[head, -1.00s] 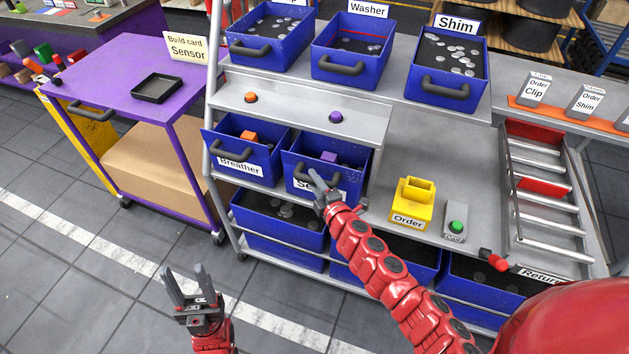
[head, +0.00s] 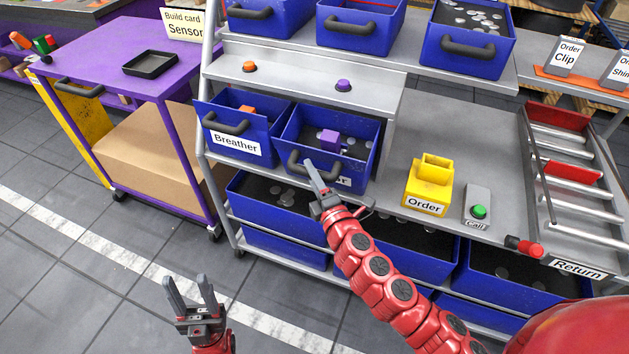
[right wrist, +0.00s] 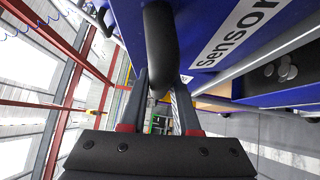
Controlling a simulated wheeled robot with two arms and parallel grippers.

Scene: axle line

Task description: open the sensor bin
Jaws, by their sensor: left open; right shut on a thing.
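The sensor bin (head: 359,172) is a blue bin on the middle shelf, with a purple block (head: 330,138) inside. It stands out from the shelf, and much of its inside shows. My right gripper (head: 314,175) is at its front and shut on the dark bin handle (head: 296,166). In the right wrist view the handle (right wrist: 160,35) runs between the fingers (right wrist: 161,78), beside the "Sensor" label (right wrist: 240,33). In the head view the arm hides most of that label. My left gripper (head: 188,284) is open and empty, low over the floor.
The Breather bin (head: 262,143) stands close on the left. A yellow Order box (head: 428,190) and a green call button (head: 479,211) are to the right. Bins of discs (head: 275,210) lie below. A purple cart (head: 110,60) stands left; floor in front is clear.

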